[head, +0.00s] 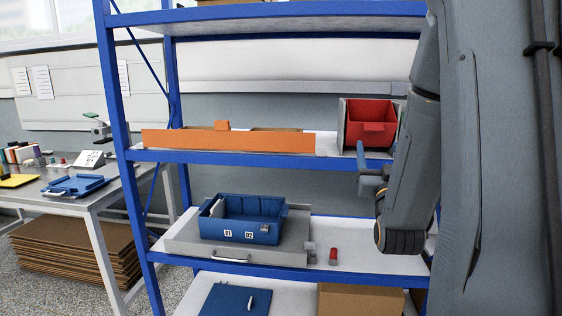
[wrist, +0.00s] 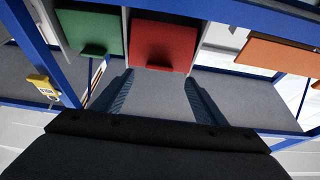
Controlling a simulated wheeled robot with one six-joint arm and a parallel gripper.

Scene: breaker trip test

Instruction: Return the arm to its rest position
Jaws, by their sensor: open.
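My arm (head: 412,140) hangs down at the right of the head view, in front of the blue shelf rack. My gripper (head: 368,173) is in front of the rack, just below a red bin (head: 371,122). In the wrist view my gripper (wrist: 160,98) shows two dark blue fingers spread apart with nothing between them. The red bin (wrist: 163,42) lies beyond the fingertips there; I cannot tell the exact gap.
Blue rack posts (head: 122,150) and shelves stand close. An orange tray (head: 228,141) sits on the middle shelf. A blue box (head: 245,220) sits on a grey base below, beside a small red-topped piece (head: 333,256). A green bin (wrist: 95,33) adjoins the red bin. A table (head: 60,200) stands left.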

